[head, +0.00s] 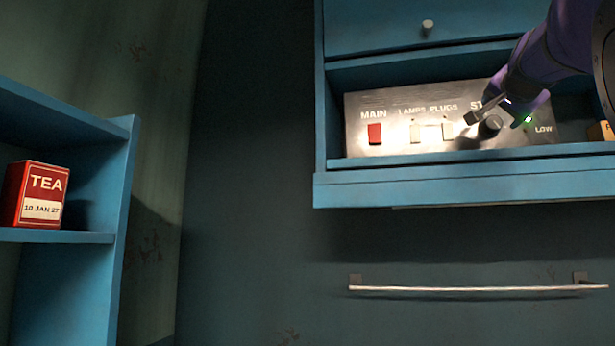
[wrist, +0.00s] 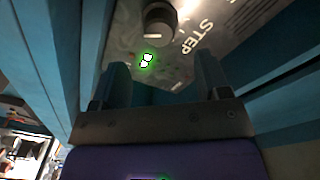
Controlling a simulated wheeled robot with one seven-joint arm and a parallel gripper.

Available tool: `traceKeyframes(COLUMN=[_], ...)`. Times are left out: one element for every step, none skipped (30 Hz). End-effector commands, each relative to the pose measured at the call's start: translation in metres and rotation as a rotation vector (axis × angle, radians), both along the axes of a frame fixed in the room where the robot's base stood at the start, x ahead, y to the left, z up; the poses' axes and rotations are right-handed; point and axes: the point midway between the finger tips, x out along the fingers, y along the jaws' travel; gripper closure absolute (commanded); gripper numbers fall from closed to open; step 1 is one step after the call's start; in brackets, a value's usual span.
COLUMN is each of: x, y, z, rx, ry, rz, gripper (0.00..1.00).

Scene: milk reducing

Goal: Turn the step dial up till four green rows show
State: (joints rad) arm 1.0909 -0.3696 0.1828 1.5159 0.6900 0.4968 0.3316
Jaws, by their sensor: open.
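The step dial (head: 490,126) is a dark round knob on the metal panel, partly hidden by my gripper (head: 496,110) in the head view. In the wrist view the dial (wrist: 158,22) shows whole, with a pale pointer line, beside the lettering STEP (wrist: 195,38). My gripper (wrist: 162,80) is open, its two fingers apart and empty, and the dial lies beyond the fingertips. In the head view a small green glow (head: 528,120) shows above the word LOW; separate rows cannot be made out there.
The panel (head: 385,101) sits in a blue cabinet recess, with a red MAIN switch (head: 375,133) and pale LAMPS and PLUGS switches left of the dial. The cabinet's lower ledge (head: 430,185) runs beneath. A metal rail (head: 470,289) is below. A red tea box (head: 38,182) stands far left.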

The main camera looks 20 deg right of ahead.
Motion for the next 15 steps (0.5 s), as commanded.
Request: traceKeyframes(x=[0.008, 0.013, 0.019, 0.023, 0.027, 0.033, 0.037, 0.041, 0.045, 0.049, 0.051, 0.055, 0.058, 0.059, 0.061], y=[-0.007, -0.011, -0.014, -0.018, -0.021, -0.024, -0.027, -0.03, -0.033, -0.035, -0.037, -0.039, -0.04, -0.042, -0.043], z=[-0.001, -0.001, -0.001, -0.001, -0.001, -0.001, -0.001, -0.001, -0.001, -0.001, -0.001, -0.001, -0.001, -0.001, -0.001], rx=[0.001, 0.002, 0.002, 0.003, 0.002, 0.002, 0.001, 0.001, 0.002, 0.001, 0.002, 0.002, 0.002, 0.0, 0.0], ry=[0.002, 0.003, 0.003, 0.002, 0.002, 0.002, 0.002, 0.001, 0.001, 0.002, 0.001, 0.002, 0.002, 0.002, 0.002], rz=[-0.002, -0.002, 0.0, -0.001, -0.001, -0.001, -0.002, -0.001, 0.0, 0.0, 0.0, 0.0, 0.0, 0.0, 0.0], gripper=[0.31, 0.31, 0.31, 0.31, 0.31, 0.31, 0.31, 0.31, 0.31, 0.31, 0.31, 0.31, 0.31, 0.31, 0.31])
